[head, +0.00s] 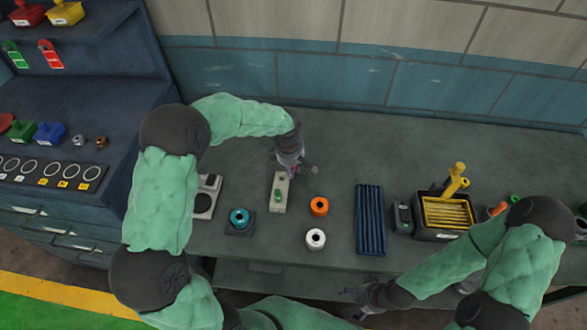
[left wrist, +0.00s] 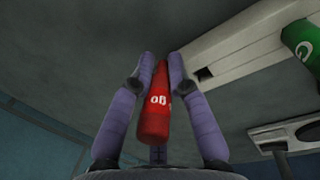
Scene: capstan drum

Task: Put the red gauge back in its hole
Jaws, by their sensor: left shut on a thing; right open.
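The red gauge (left wrist: 156,108), with white lettering, is between the two fingers of my left gripper (left wrist: 160,62) in the left wrist view. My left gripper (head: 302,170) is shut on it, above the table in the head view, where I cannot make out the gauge. The pale gauge block (head: 279,205) lies just left of and below that gripper. A green gauge (head: 278,195) stands in it. In the left wrist view the block (left wrist: 235,45) shows a dark empty hole (left wrist: 204,74), apart from the red gauge. My right gripper (head: 358,300) is open and empty at the table's front.
A teal ring on a dark base (head: 240,219) stands left of the block. An orange ring (head: 319,206) and a white ring (head: 316,238) stand right of it. Farther right are a blue ribbed tray (head: 370,220) and a black bin (head: 444,232). The table behind is clear.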

